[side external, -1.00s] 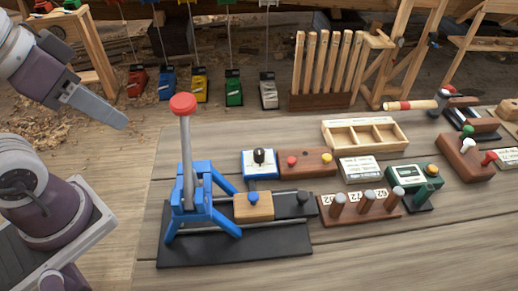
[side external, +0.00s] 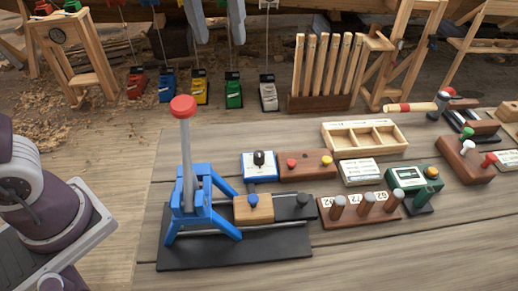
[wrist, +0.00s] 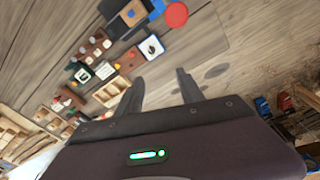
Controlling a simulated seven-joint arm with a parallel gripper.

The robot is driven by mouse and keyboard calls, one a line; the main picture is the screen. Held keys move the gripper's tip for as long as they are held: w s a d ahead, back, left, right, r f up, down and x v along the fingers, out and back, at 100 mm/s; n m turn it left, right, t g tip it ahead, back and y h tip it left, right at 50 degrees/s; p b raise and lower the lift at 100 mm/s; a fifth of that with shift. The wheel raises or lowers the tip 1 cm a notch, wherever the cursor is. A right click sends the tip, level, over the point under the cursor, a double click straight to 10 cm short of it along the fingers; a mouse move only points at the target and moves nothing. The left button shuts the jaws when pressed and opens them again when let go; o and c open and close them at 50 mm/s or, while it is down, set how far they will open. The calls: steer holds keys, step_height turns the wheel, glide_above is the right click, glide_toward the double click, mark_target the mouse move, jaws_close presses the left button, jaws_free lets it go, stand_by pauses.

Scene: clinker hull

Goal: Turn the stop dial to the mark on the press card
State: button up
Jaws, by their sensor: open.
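The blue press (side external: 189,207) stands on a black base, with a grey lever topped by a red ball (side external: 183,106). Behind it is a blue box with a white face and a black knob (side external: 259,158), which looks like the stop dial; it also shows in the wrist view (wrist: 152,46). A white card on a block (side external: 360,172) lies to its right, perhaps the press card; its print is too small to read. My gripper (wrist: 159,76) is open and empty in the wrist view, apart from the dial and press. It is outside the side view.
A brown block with red and yellow knobs (side external: 307,166) sits between dial and card. A numbered peg rack (side external: 360,207), a green device (side external: 413,181) and a wooden divided tray (side external: 364,136) stand nearby. The front right of the table is clear.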

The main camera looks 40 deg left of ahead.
steer(key=n+g, duration=0.1)
glide_above(259, 153)
step_height(259, 153, down, 4)
steer(key=f, duration=0.1)
step_height(259, 153, down, 23)
steer(key=shift+f, duration=0.1)
steer(key=shift+c, duration=0.3)
jaws_close()
